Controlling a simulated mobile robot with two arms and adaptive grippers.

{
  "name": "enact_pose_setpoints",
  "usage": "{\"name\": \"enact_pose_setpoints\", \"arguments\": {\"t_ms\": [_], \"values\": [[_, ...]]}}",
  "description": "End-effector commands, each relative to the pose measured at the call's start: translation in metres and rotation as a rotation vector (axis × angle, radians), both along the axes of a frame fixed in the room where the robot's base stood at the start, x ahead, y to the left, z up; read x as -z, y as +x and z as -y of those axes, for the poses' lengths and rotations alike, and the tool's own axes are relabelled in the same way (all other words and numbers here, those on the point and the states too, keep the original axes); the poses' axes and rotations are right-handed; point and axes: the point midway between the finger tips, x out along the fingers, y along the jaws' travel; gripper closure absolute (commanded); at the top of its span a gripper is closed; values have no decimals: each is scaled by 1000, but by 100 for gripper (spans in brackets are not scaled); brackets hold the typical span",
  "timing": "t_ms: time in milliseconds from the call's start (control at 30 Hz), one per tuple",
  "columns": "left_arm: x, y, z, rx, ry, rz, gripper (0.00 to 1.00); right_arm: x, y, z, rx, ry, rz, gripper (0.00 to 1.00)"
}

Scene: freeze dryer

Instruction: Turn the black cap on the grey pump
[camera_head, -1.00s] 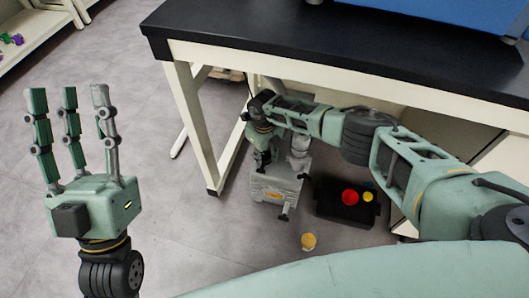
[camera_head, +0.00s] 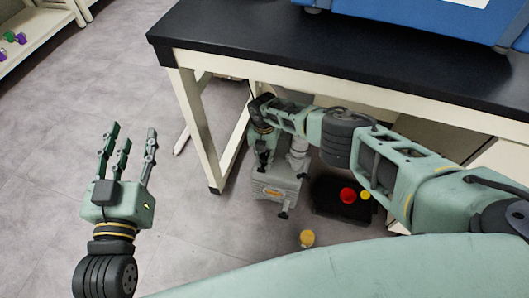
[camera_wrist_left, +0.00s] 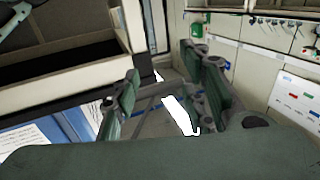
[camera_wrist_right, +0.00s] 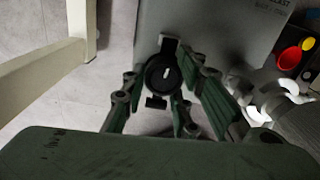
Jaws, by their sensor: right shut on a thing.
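The grey pump (camera_head: 274,190) stands on the floor under the black-topped bench. Its grey body also shows in the right wrist view (camera_wrist_right: 205,30). The round black cap (camera_wrist_right: 163,73), with a light mark at its middle, sits between the fingers of my right gripper (camera_wrist_right: 160,100). In the head view my right gripper (camera_head: 263,148) is over the pump's left part and hides the cap there. It is shut on the cap. My left gripper (camera_head: 128,150) is raised over open floor at the left, fingers spread, open and empty; its fingers also show in the left wrist view (camera_wrist_left: 165,90).
The bench (camera_head: 330,60) stands over the pump, its white leg (camera_head: 197,125) close at the left of my right arm. A black box (camera_head: 335,200) with a red (camera_head: 347,195) and a yellow round part is right of the pump. A small yellow object (camera_head: 307,238) lies on the floor in front.

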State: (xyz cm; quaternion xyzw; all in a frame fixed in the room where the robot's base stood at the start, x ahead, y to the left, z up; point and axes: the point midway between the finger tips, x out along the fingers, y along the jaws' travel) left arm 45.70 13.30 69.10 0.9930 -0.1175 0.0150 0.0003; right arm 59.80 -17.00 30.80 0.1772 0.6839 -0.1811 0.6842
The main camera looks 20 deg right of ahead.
Motion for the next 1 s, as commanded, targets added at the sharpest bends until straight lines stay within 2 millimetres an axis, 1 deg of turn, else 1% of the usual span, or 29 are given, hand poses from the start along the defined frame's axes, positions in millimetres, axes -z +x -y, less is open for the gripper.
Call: {"name": "enact_pose_setpoints", "arguments": {"t_ms": [33,200,400,600,967,1000], "values": [[4,0,-1,-2,7,-24,60,1,-4,-8,31,12,-8,99],[18,-2,-3,-5,23,-88,60,1,-2,-8,128,13,-6,99],[27,-3,-5,-8,33,-131,60,1,-1,-8,200,14,-4,99],[31,-4,-5,-10,39,-150,60,1,0,-8,230,16,-2,99],[32,-4,-6,-11,39,-151,60,0,1,-9,232,19,2,99],[32,-4,-6,-11,39,-151,60,0,2,-10,232,19,3,72]]}}
